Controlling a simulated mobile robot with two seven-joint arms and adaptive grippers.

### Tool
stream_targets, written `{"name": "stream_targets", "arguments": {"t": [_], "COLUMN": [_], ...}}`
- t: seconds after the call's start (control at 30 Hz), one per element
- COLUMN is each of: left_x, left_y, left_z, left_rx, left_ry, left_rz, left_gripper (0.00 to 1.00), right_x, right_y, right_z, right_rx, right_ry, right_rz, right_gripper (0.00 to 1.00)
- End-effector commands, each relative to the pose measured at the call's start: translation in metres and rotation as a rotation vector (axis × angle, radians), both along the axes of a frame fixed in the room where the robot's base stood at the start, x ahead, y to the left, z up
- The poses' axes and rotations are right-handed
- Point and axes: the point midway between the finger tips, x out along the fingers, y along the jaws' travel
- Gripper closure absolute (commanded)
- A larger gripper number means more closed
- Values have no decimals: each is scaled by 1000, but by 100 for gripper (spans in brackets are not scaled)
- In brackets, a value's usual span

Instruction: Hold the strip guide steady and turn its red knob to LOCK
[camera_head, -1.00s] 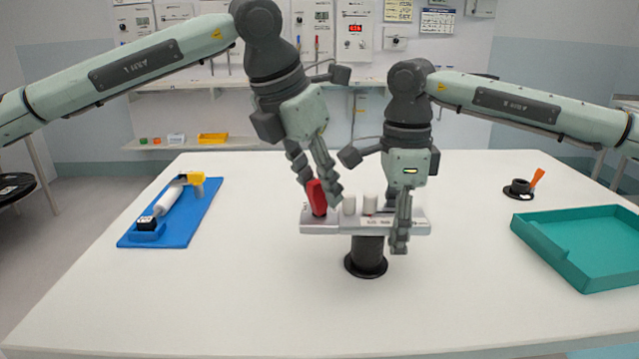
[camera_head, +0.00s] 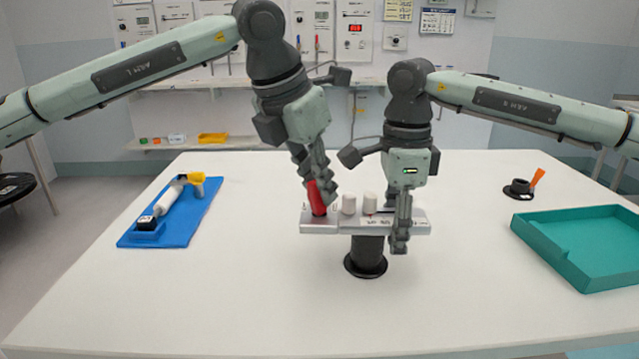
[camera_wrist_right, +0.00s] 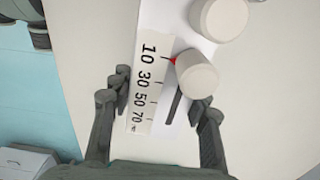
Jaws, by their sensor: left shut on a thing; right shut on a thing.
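The strip guide (camera_head: 320,229) is a pale bar on a black post (camera_head: 367,257) at the middle of the table. Its red knob (camera_head: 316,204) stands at the left end, its top partly hidden by my left gripper (camera_head: 322,186), which is shut on it. My right gripper (camera_head: 400,238) is shut on the guide's right end. In the right wrist view, my right gripper's fingers (camera_wrist_right: 160,108) lie on either side of the guide (camera_wrist_right: 178,28), beside the scale (camera_wrist_right: 150,75) reading 10 to 70. Any LOCK marking is too small to read.
Two white rollers (camera_head: 349,204) (camera_head: 370,203) stand on the guide between my grippers. A blue tray (camera_head: 197,221) with a white roll and yellow-handled tool lies left. A teal tray (camera_head: 585,250) and a black piece with an orange handle (camera_head: 521,187) are at right. The front table is clear.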

Motion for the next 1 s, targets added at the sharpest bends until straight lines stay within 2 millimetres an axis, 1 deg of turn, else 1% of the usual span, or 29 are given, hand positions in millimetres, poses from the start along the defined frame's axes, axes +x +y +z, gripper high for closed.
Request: {"name": "stream_targets", "arguments": {"t": [0.17, 0.6, 0.8, 1.0], "left_x": [0, 0, 0, 0], "left_y": [0, -1, 0, 0], "left_z": [0, 1, 1, 1], "left_rx": [1, 2, 1, 0], "left_ry": [-1, -1, -2, -2], "left_rz": [87, 377, 459, 490], "left_gripper": [100, 100, 100, 100], "right_x": [0, 0, 0, 0], "right_y": [-1, -1, -1, -1], "right_z": [0, 0, 0, 0], "right_rx": [-1, -1, -1, -1], "right_ry": [-1, -1, -1, -1], "right_rz": [-1, -1, -2, -2], "right_gripper": [100, 100, 100, 100]}}
